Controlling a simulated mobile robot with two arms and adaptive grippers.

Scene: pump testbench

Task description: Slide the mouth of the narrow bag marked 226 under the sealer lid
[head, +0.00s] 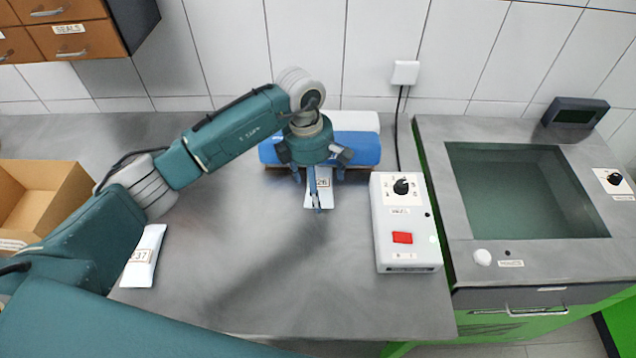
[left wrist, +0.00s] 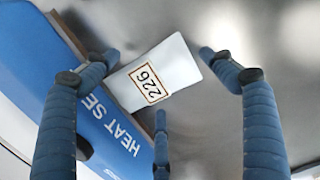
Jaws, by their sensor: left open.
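The narrow white bag marked 226 (head: 322,198) lies on the steel bench just in front of the blue heat sealer (head: 364,152). In the left wrist view the bag (left wrist: 180,65) lies flat, one end against the front edge of the sealer lid (left wrist: 85,125). I cannot tell whether that end is under the lid. My left gripper (head: 318,186) is above the bag with its fingers spread around it. In the left wrist view its fingers (left wrist: 158,72) are open and apart. They partly hide the bag and sealer in the head view. My right gripper is not in view.
A second white bag, its label partly readable as 37 (head: 143,262), lies at the left near a cardboard box (head: 70,190). A white control box (head: 408,225) with a knob and red switch stands right of the sealer. The middle front of the bench is clear.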

